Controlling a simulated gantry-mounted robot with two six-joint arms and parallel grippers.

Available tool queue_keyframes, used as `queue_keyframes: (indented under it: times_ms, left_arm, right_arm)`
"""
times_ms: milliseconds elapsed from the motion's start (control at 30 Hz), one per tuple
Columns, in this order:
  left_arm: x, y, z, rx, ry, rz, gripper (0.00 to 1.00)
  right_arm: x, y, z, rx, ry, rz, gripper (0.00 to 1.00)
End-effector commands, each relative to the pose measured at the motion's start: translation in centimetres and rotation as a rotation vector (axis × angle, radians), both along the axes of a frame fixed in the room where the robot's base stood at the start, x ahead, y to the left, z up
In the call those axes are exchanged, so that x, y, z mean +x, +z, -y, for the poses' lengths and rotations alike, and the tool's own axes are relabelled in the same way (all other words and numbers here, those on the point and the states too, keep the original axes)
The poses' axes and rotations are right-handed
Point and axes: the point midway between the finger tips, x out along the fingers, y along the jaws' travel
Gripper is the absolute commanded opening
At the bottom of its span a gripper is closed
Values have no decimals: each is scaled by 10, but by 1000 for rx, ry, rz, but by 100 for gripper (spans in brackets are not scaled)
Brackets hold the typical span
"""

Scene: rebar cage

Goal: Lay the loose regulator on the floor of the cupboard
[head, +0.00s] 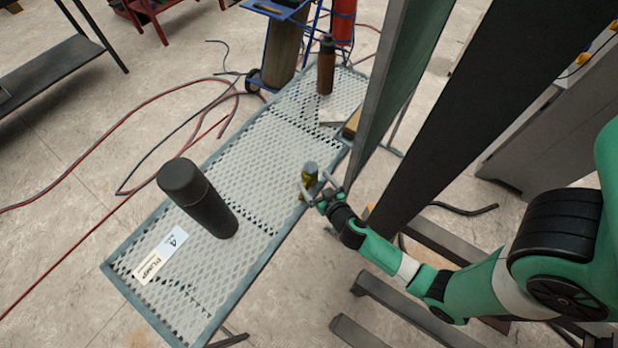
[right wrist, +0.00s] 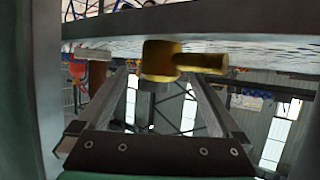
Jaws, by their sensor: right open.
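The loose regulator (head: 307,181) is a small brass piece with a grey round top, at the right edge of the mesh table (head: 262,262). My right gripper (head: 319,185) is open beside it, its fingers pointing at it. In the right wrist view the brass regulator (right wrist: 165,58) shows beyond and between the tips of the open fingers (right wrist: 157,85); I cannot tell whether they touch it. A grey cabinet (head: 548,135), possibly the cupboard, stands at the right; its floor is not seen. My left gripper is not in view.
A black cylinder (head: 196,196) and a label card (head: 160,255) are on the near part of the table. A brown bottle (head: 326,66) stands at its far end. Tall dark panels (head: 475,90) rise right of the table, close to my right arm. Hoses (head: 130,130) lie on the floor.

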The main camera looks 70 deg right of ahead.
Motion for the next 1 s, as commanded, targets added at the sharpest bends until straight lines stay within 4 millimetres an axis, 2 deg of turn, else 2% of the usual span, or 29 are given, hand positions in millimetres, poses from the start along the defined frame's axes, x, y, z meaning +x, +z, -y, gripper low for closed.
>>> queue_keyframes:
  times_ms: [100,333,600,833,867,1000]
  left_arm:
    - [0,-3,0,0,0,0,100]
    - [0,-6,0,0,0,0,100]
    - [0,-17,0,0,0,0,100]
    - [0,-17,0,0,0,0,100]
    - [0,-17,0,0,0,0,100]
    - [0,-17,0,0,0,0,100]
  right_arm:
    - [11,-7,10,0,-1,0,100]
    - [18,-11,15,0,1,1,100]
    - [47,-29,40,0,0,1,100]
    - [49,-28,42,0,1,1,100]
    - [49,-28,42,0,1,1,98]
    - [49,-28,42,0,1,1,73]
